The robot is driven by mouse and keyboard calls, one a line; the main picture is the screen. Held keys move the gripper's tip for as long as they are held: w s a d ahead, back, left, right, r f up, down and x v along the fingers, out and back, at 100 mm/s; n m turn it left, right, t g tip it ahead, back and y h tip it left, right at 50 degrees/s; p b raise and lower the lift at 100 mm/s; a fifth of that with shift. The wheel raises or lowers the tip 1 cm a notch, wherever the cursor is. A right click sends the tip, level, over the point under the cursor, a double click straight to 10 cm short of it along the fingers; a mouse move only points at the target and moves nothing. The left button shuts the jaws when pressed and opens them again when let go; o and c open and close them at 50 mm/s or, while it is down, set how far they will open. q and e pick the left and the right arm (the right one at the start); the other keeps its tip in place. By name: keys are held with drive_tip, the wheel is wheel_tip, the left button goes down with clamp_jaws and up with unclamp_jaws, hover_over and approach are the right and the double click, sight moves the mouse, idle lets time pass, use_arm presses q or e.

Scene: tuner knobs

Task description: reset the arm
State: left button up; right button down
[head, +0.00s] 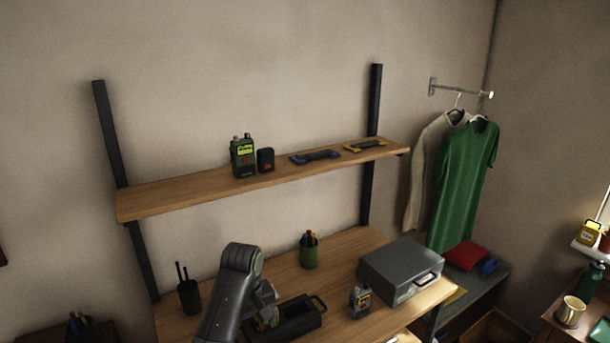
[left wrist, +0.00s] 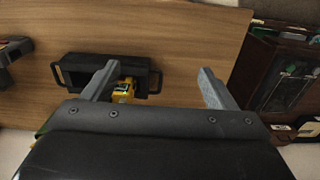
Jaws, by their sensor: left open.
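My left arm reaches over the wooden desk in the head view, with its gripper (head: 265,308) above or beside a black open tray (head: 303,318). In the left wrist view the left gripper (left wrist: 158,70) is open, its fingers wide apart with nothing held between them. A yellow device (left wrist: 124,90) lies in the tray (left wrist: 150,78), close to the left-hand finger in that picture. The gripper body hides part of the device. My right gripper is not in view.
A grey metal box (head: 400,268) stands at the desk's right, beside a small grey-and-yellow device (head: 360,301). The shelf (head: 160,200) above holds a green radio (head: 243,157).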

use_arm(q)
drive_tip(key=s+a+f+m+t, duration=0.2)
drive_tip(key=s+a+f, duration=1)
drive_tip(key=s, duration=0.4)
drive_tip(key=s+a+r+m+t+y, duration=0.1)
drive_tip(key=s+a+r+m, duration=0.15)
drive_tip(key=s, duration=0.75)
drive_tip(key=s+a+r+m+t+y, duration=0.15)
drive_tip(key=s+a, duration=0.25)
drive_tip(key=s, duration=0.6)
wheel_tip(320, 180, down, 31)
drive_tip(key=a+g+h+b, duration=0.1)
drive_tip(key=a+g+b, duration=0.1)
drive_tip(key=b, duration=0.6)
drive_tip(key=s+d+f+b, duration=0.1)
drive_tip(key=s+f+b, duration=0.2)
drive_tip(key=s+f, duration=0.4)
drive_tip(key=s+d+f+g+b, duration=0.1)
drive_tip(key=s+f+b, duration=0.2)
drive_tip(key=s+f, duration=0.4)
wheel_tip(320, 180, down, 9)
drive_tip(key=shift+s+f+n, duration=0.15)
drive_tip(key=shift+s+n, duration=0.15)
drive_tip(key=shift+s, duration=0.05)
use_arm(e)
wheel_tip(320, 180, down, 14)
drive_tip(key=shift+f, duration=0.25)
